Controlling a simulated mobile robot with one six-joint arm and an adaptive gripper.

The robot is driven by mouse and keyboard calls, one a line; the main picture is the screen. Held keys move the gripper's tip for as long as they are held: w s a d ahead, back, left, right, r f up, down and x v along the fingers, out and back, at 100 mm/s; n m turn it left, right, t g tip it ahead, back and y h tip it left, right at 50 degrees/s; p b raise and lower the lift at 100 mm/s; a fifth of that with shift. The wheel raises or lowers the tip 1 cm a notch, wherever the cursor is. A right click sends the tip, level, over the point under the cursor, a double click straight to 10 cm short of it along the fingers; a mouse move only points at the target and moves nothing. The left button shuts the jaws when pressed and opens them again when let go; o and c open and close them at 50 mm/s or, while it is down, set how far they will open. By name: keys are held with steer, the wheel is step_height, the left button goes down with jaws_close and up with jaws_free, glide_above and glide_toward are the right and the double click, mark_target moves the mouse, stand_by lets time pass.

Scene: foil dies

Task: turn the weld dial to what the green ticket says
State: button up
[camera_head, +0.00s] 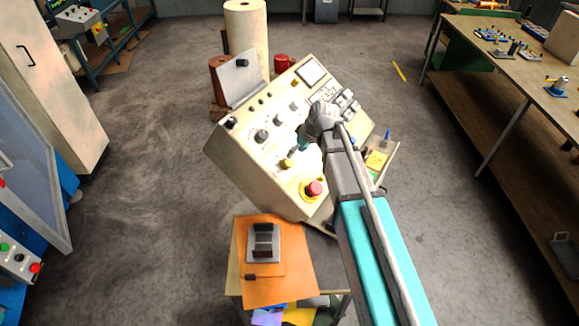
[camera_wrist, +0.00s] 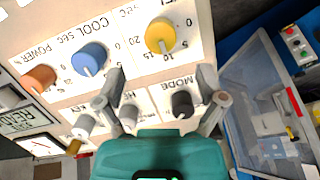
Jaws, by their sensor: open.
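The control panel (camera_head: 250,150) is a tilted beige box in the head view. The wrist view shows its dials close up: yellow (camera_wrist: 160,35), blue (camera_wrist: 89,58) and orange (camera_wrist: 40,77). "COOL SEC" and "POWER" are readable. No label reading "weld" is legible. My gripper (camera_wrist: 160,86) is open and empty, its fingers just below the yellow dial in the picture. A small green patch (camera_head: 374,177) lies right of the panel; I cannot tell whether it is the ticket.
A black knob (camera_wrist: 182,103) marked MODE is near the right finger. A red stop button (camera_head: 314,188) sits at the panel's lower corner. A raised plate (camera_head: 238,78) stands at the panel's back edge. An orange-topped stand (camera_head: 305,285) is in front; open floor lies left.

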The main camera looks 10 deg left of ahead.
mark_target(290, 161)
steer(key=shift+b+x, duration=3.05)
steer(key=shift+x, duration=0.65)
steer(key=c, duration=1.1)
steer(key=shift+c, duration=0.2)
steer(key=shift+m, duration=0.4)
steer(key=m, duration=0.3)
steer(key=shift+g+y, duration=0.3)
steer(key=m+y+b, duration=0.1)
steer(key=m, duration=0.3)
steer(key=shift+s+m, duration=0.1)
steer(key=shift+m, duration=0.2)
